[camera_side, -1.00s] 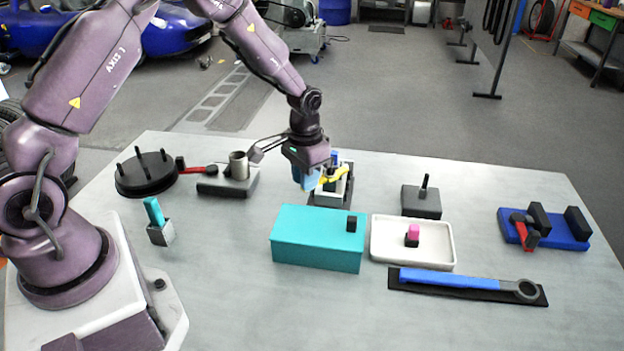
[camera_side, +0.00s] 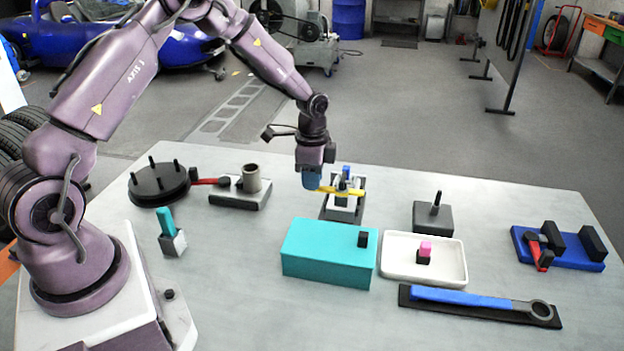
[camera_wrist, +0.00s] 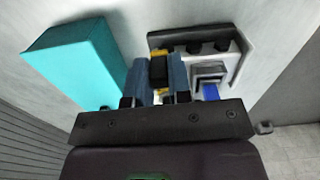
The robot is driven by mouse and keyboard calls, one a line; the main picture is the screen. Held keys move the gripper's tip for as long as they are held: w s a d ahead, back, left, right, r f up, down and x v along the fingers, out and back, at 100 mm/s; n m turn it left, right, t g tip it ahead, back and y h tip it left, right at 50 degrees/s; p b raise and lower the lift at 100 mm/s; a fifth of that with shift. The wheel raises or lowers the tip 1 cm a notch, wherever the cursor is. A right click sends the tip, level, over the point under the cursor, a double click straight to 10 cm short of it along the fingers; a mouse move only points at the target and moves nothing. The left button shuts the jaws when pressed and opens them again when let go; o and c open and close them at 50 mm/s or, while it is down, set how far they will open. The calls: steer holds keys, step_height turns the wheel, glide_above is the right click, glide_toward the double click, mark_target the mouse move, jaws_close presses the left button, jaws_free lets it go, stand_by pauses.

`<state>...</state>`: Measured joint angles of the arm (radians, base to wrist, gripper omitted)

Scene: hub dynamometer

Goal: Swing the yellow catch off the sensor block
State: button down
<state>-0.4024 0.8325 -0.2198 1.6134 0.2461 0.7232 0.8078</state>
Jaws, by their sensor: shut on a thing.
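The yellow catch (camera_side: 352,191) is a thin bar at the sensor block (camera_side: 343,209), a pale block with a blue top part on a dark base. In the side view the bar runs from my fingers to the right, across the block's upper part. My gripper (camera_side: 311,181) is at the bar's left end, beside the block. In the wrist view its blue fingers (camera_wrist: 159,82) are shut around a black piece, with yellow (camera_wrist: 160,92) showing between them. The sensor block (camera_wrist: 240,62) is to their right there. The fingers hide part of the catch.
A teal box (camera_side: 328,254) stands in front of the block, with a white tray (camera_side: 424,276) to its right. A grey block with a cup (camera_side: 240,194) and a black pegged disc (camera_side: 159,184) are left. A grey block with a peg (camera_side: 433,217) is right.

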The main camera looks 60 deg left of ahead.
steer(key=shift+w+a+m, duration=0.15)
steer(key=shift+w+m, duration=0.05)
steer(key=shift+m, duration=0.2)
steer(key=c, duration=1)
jaws_free()
steer(key=shift+c, duration=0.2)
step_height(320, 180, up, 13)
steer(key=s+d+r+n+t, duration=0.2)
steer(key=s+d+r+n, duration=0.1)
steer(key=s, duration=0.5)
steer(key=s+d+r+n+t, duration=0.1)
steer(key=s+d+r+n, duration=0.2)
steer(key=s, duration=0.5)
steer(key=s+d+r+n+t, duration=0.2)
steer(key=s+d+r, duration=0.3)
steer(key=s, duration=0.3)
steer(key=shift+s+d+r+n+t, duration=0.15)
steer(key=shift+s+r+n+t, duration=0.2)
steer(key=shift+r+n, duration=0.4)
